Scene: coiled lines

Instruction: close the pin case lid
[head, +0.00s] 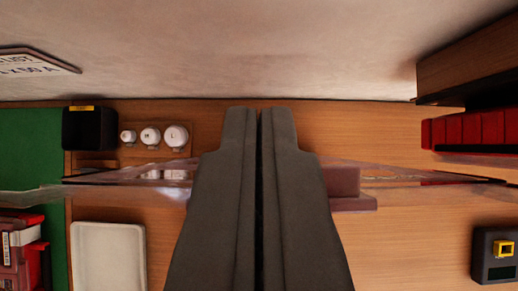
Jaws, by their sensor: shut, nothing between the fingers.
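My gripper (259,112) is shut and empty, its dark fingers reaching up the middle of the head view. A clear, glossy panel with thin dark edges (130,176) runs across the view on both sides of the fingers, seen nearly edge-on. It may be the pin case lid, but I cannot be sure. A dull pink block with a step (343,183) shows just right of the fingers, behind or under the clear panel. The fingers hide the middle of the panel. I cannot tell whether they touch it, or how far the lid is open.
A wooden surface lies below a pale wall. At left are a black box (90,128), several round white-topped pieces (151,135), a white tray (108,258), a green mat (36,135) and red items (20,255). At right are red blocks (470,130) and a dark device (494,262).

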